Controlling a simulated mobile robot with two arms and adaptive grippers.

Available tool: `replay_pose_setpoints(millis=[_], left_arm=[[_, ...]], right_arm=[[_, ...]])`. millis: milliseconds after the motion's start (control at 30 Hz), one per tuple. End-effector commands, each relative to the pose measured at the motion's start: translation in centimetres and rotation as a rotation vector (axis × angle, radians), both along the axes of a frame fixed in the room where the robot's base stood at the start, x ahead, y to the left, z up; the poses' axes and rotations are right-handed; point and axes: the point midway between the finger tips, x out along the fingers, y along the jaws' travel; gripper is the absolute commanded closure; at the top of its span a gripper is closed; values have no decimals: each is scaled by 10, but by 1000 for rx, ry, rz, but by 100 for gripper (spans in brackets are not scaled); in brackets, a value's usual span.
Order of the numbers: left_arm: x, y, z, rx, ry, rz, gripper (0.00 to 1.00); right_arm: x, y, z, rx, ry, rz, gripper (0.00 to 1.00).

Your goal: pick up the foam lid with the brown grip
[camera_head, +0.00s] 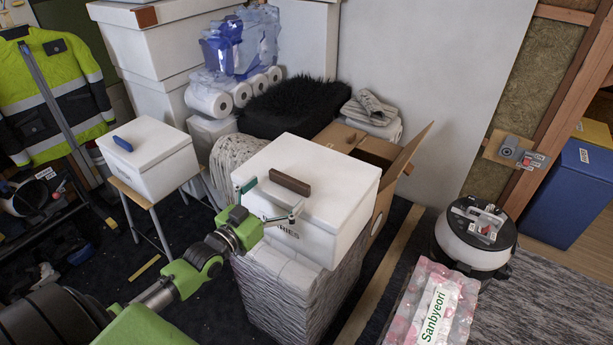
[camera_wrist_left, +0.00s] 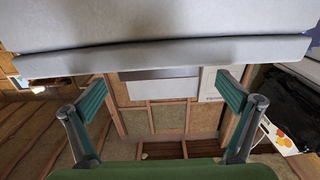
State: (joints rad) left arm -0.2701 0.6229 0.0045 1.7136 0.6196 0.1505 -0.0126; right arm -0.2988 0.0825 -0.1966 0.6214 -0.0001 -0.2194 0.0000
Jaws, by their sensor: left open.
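The white foam lid (camera_head: 335,181) with the brown grip (camera_head: 290,184) sits on a white foam box (camera_head: 325,245) in the middle of the head view. The box stands on a tall stack of packed sheets. My left gripper (camera_head: 272,203) is open at the lid's front left, one finger near the left corner and the other in front of the box. In the left wrist view its green-padded fingers (camera_wrist_left: 162,97) are wide apart with nothing between them. A pale, edged slab (camera_wrist_left: 165,52) spans the top of that view, likely the foam lid or box. My right gripper is not seen.
Another foam box with a blue grip (camera_head: 123,143) stands on a stool at left. An open cardboard box (camera_head: 385,178) is right behind. A round black-and-white vacuum (camera_head: 470,245) and a pink bottle pack (camera_head: 435,305) are at right. Dark floor lies left of the stack.

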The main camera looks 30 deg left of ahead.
Motion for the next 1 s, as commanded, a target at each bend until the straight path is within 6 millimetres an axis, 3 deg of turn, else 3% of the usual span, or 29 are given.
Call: replay_pose_setpoints(millis=[333,667,800,1000], left_arm=[[42,-6,3,0,-2,1,0],[47,-7,2,0,0,0,0],[47,-7,2,0,0,0,33],[47,-7,3,0,-2,0,33]], right_arm=[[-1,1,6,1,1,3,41],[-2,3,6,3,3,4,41],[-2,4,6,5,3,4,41],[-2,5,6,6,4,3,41]])
